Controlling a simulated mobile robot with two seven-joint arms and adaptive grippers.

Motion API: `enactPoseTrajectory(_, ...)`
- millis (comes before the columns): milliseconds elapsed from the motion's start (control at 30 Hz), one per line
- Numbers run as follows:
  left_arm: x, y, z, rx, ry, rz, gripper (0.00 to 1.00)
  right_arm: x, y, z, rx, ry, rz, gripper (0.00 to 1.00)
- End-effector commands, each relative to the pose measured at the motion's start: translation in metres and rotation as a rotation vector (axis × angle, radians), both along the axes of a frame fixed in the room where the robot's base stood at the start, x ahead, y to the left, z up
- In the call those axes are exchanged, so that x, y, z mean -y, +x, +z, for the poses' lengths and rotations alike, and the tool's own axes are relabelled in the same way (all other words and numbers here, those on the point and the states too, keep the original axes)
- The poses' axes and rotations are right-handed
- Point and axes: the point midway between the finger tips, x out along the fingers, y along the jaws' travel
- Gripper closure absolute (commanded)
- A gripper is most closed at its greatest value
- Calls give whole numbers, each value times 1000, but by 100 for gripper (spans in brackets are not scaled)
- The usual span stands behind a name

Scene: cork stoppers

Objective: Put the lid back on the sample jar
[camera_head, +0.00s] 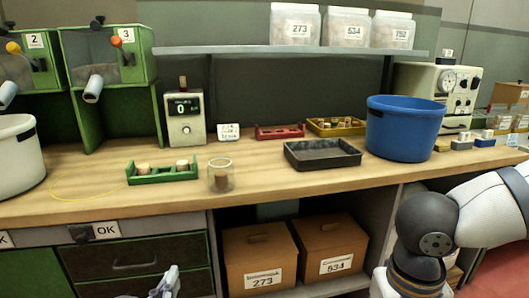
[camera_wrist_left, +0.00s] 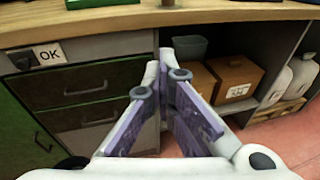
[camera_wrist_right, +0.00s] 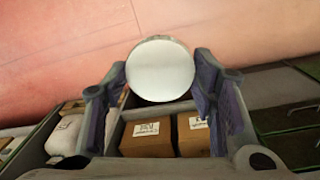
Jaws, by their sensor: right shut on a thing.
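The sample jar (camera_head: 221,176) is a clear, open glass jar with a brown cork in it. It stands upright near the front of the wooden bench, just right of a green tray. The lid (camera_wrist_right: 161,69) is a pale round disc in the right wrist view. My right gripper (camera_wrist_right: 160,85) is shut on it, with one finger at each side; this gripper is out of the head view. My left gripper (camera_head: 168,285) is low in front of the drawers, below the bench edge. Its fingers close together with nothing between them, as the left wrist view (camera_wrist_left: 169,75) shows.
The green tray (camera_head: 162,176) holds corks left of the jar. A black tray (camera_head: 322,154) and a blue bucket (camera_head: 404,128) stand to the right. A white counter device (camera_head: 185,117) is behind. Bench in front of the jar is clear. Brown boxes (camera_head: 261,258) sit below.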

Motion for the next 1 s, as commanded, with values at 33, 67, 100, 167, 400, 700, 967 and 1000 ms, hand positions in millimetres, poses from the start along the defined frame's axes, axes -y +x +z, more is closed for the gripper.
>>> enactPoseTrajectory(33, 0, 0, 0, 0, 0, 0, 100, 0, 0, 0, 0, 0, -1, 56)
enactPoseTrajectory(67, 0, 0, 0, 0, 0, 0, 100, 0, 0, 0, 0, 0, -1, 56)
enactPoseTrajectory(100, 0, 0, 0, 0, 0, 0, 100, 0, 0, 0, 0, 0, -2, 56)
enactPoseTrajectory(167, 2, 1, 1, 1, 0, -1, 100, 0, 0, 0, 0, 0, -2, 56)
enactPoseTrajectory(400, 29, 12, 23, 4, -3, -4, 100, 0, 0, 0, 0, 0, -3, 56)
enactPoseTrajectory(700, 73, 30, 60, 4, -1, -2, 100, 0, 0, 0, 0, 0, -3, 56)
enactPoseTrajectory(967, 109, 44, 90, 1, -1, -2, 100, 0, 0, 0, 0, 0, -3, 56)
enactPoseTrajectory(1000, 113, 47, 93, 2, 0, -1, 100, 0, 0, 0, 0, 0, -3, 56)
